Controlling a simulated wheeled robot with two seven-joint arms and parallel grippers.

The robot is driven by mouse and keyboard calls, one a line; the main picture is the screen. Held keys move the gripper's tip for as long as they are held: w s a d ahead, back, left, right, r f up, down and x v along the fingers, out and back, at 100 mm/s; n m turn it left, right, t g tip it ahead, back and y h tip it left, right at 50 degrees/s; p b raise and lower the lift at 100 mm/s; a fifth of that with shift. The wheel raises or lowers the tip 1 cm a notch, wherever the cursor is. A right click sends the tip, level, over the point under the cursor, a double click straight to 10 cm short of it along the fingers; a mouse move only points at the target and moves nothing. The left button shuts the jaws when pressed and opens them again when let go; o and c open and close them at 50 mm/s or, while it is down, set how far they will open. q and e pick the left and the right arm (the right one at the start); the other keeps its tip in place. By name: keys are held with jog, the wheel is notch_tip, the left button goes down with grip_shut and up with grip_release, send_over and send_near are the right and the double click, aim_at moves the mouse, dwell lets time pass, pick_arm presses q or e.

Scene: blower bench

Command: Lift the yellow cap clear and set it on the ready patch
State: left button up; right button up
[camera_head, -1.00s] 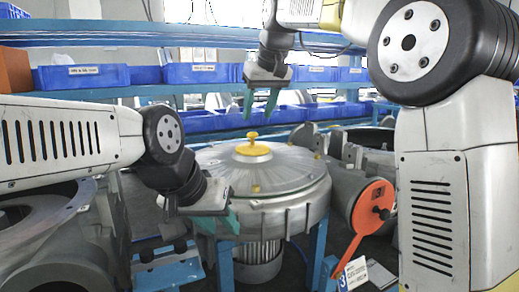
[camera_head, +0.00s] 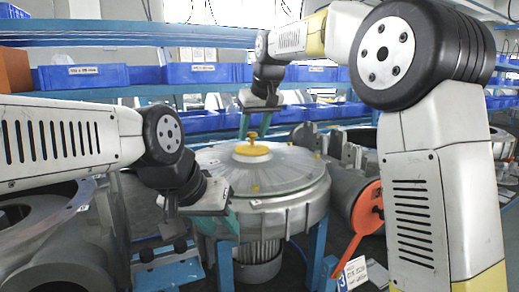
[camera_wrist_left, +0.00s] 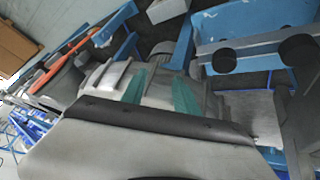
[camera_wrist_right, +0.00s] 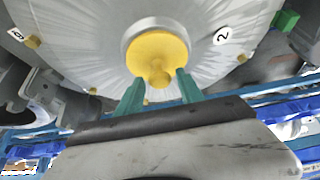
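The yellow cap (camera_head: 252,147), a round disc with a knob on top, sits at the centre of the round grey blower housing (camera_head: 285,178). It also shows in the right wrist view (camera_wrist_right: 158,52). My right gripper (camera_head: 255,132) is open above the cap, pointing down. In the right wrist view its green fingertips (camera_wrist_right: 162,84) stand to either side of the knob's near end; I cannot tell whether they touch it. My left gripper (camera_head: 228,222) is low at the housing's front left side, its fingers apart and empty in the left wrist view (camera_wrist_left: 158,85). I cannot make out a ready patch.
An orange-red lever (camera_head: 360,222) stands right of the housing, near a card marked 3 (camera_head: 354,274). Blue shelves with blue bins (camera_head: 195,73) run behind. A grey casing (camera_head: 45,225) is at the left. Small yellow studs (camera_wrist_right: 242,58) surround the cap.

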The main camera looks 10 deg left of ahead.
aim_at(254, 133)
grip_shut()
jog(key=shift+r, duration=0.7)
dwell(0.3)
jog(key=shift+r, duration=1.55)
